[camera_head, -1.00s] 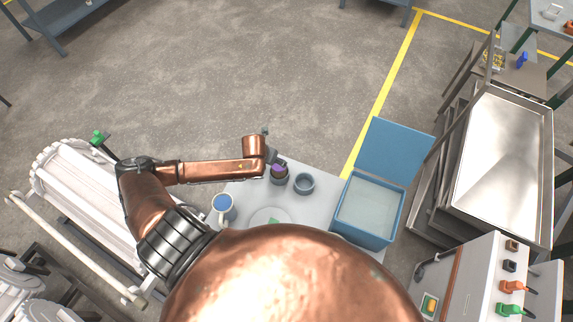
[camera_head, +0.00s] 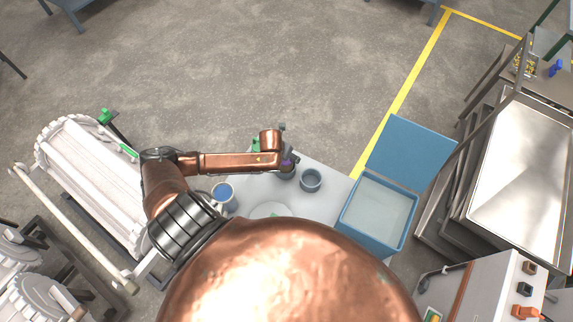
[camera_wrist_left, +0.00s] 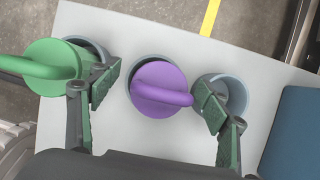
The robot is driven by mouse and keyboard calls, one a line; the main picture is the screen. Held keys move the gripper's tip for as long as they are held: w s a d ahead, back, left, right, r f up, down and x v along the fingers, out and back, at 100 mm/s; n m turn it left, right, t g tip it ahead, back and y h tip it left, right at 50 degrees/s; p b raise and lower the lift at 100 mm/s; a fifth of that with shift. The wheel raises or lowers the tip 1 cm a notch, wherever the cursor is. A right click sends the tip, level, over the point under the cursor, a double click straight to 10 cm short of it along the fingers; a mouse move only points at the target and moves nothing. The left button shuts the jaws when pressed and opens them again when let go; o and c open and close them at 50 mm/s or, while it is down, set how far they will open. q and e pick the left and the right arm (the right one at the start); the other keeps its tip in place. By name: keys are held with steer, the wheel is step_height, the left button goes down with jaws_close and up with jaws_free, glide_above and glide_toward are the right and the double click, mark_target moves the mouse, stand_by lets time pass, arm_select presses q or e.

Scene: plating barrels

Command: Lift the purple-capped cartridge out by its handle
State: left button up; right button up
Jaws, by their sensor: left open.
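The purple-capped cartridge (camera_wrist_left: 158,90) stands in a grey cup at the middle of the left wrist view, its thick purple handle arching across the cap. My left gripper (camera_wrist_left: 156,98) is open, with one green-padded finger on each side of the purple cap and nothing held. In the head view the gripper (camera_head: 286,158) is over the purple cap, which it mostly hides. A green-capped cartridge (camera_wrist_left: 50,65) with a green handle sits in another cup to the left, close to the left finger. My right gripper is not in view.
An empty grey cup (camera_head: 310,180) stands right of the cartridge, close to the right finger in the wrist view. A blue-filled mug (camera_head: 222,194) and a pale round plate (camera_head: 271,210) share the table. A blue open-lidded box (camera_head: 348,232) stands to the right.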

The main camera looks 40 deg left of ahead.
arm_select(q)
steer(key=x, duration=0.4)
steer(key=shift+s+d, duration=0.1)
steer(key=shift+d, duration=0.05)
steer(key=shift+c, duration=0.5)
steer(key=c, duration=1.4)
